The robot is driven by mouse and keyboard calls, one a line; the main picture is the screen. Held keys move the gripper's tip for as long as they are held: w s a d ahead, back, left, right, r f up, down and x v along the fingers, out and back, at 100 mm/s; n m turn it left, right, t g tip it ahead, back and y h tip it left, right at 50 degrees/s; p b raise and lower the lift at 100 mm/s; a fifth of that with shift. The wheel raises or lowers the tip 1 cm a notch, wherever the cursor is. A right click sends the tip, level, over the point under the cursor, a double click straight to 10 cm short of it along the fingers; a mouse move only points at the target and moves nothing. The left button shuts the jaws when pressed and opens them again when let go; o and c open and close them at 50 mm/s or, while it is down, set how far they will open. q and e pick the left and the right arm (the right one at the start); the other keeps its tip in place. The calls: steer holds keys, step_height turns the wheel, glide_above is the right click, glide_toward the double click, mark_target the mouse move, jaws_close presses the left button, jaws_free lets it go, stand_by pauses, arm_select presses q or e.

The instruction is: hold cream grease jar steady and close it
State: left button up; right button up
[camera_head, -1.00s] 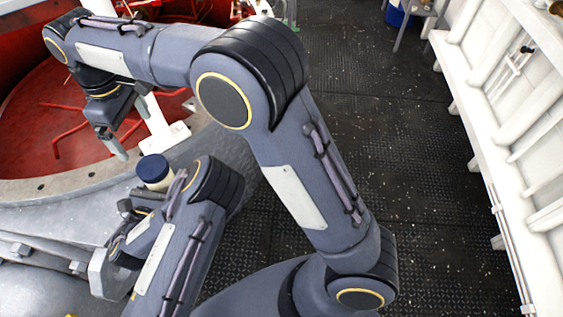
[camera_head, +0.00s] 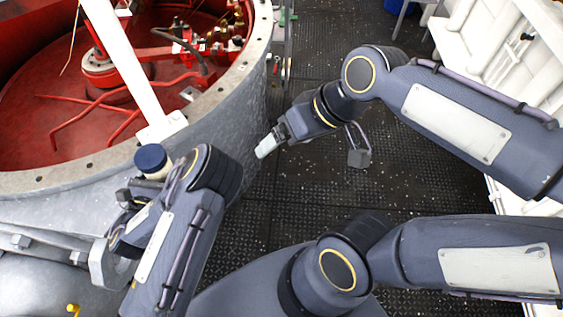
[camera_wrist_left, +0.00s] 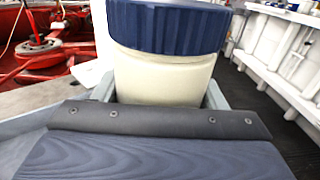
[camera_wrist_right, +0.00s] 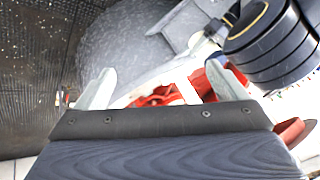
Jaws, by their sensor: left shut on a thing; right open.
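The cream grease jar (camera_wrist_left: 165,80) is upright in my left gripper, with its ribbed dark blue lid (camera_wrist_left: 170,25) on top. How tightly the lid sits cannot be told. My left gripper (camera_wrist_left: 160,92) is shut on the jar's cream body, one finger on each side. My right gripper (camera_head: 313,151) is open and empty, well to the right of the jar over the dark floor. Its two spread fingers also show in the right wrist view (camera_wrist_right: 163,86).
A large round metal tank (camera_head: 225,110) with a red interior and bolted rim fills the left. A white post (camera_head: 125,65) stands by its rim. The dark riveted deck (camera_head: 320,60) between is clear.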

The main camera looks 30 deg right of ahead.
steer(key=s+f+m, duration=0.1)
steer(key=s, duration=0.1)
steer(key=s+f+m+t, duration=0.1)
steer(key=s+f, duration=0.1)
steer(key=shift+s+f+h, duration=0.2)
steer(key=shift+f+h, duration=0.05)
steer(key=shift+h, duration=0.15)
